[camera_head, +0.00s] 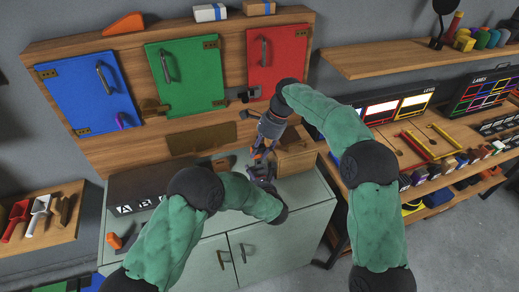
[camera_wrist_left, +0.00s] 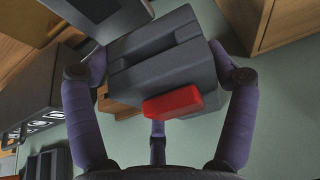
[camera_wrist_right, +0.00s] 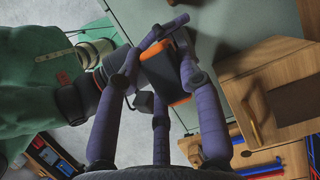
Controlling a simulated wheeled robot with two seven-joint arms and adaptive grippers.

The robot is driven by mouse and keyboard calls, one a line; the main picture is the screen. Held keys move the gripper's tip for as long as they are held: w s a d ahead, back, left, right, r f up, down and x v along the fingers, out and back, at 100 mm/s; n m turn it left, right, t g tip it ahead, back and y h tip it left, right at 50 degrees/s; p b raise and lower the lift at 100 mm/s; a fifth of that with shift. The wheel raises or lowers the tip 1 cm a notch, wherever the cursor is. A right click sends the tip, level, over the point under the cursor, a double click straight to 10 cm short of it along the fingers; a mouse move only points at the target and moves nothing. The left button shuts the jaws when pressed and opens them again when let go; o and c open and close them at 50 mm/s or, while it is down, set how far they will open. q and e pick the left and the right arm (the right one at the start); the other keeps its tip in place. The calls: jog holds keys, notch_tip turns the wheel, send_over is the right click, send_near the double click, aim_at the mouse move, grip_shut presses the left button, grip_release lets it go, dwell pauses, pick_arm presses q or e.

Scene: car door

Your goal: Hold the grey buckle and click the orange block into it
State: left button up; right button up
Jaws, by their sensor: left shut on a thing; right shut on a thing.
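My left gripper (camera_wrist_left: 160,80) is shut on the grey buckle (camera_wrist_left: 160,65), a dark grey block with a raised red button (camera_wrist_left: 172,104) on its near side. In the head view my left gripper (camera_head: 262,166) is above the cabinet top, close below my right gripper (camera_head: 266,140). My right gripper (camera_wrist_right: 158,75) is shut on a dark piece with orange edges, the orange block (camera_wrist_right: 181,99). Purple fingers cover part of it. The orange block cannot be made out in the left wrist view, and I cannot tell whether it touches the buckle.
The grey-green cabinet (camera_head: 300,215) stands below both grippers. A wooden box (camera_head: 295,152) is close beside them on its top. A wooden panel with blue (camera_head: 88,92), green (camera_head: 187,78) and red (camera_head: 275,58) doors stands behind. A shelf of tools (camera_head: 440,150) is at right.

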jog(key=shift+f, duration=3.05)
dwell(0.5)
jog(key=o, duration=1.2)
jog(key=shift+o, duration=0.2)
jog(key=shift+r, duration=0.1)
jog(key=v, duration=1.1)
jog(key=shift+d+r, duration=0.25)
jog(key=shift+r, duration=0.1)
jog(key=shift+w, duration=0.1)
pick_arm(q)
jog(key=o, duration=1.2)
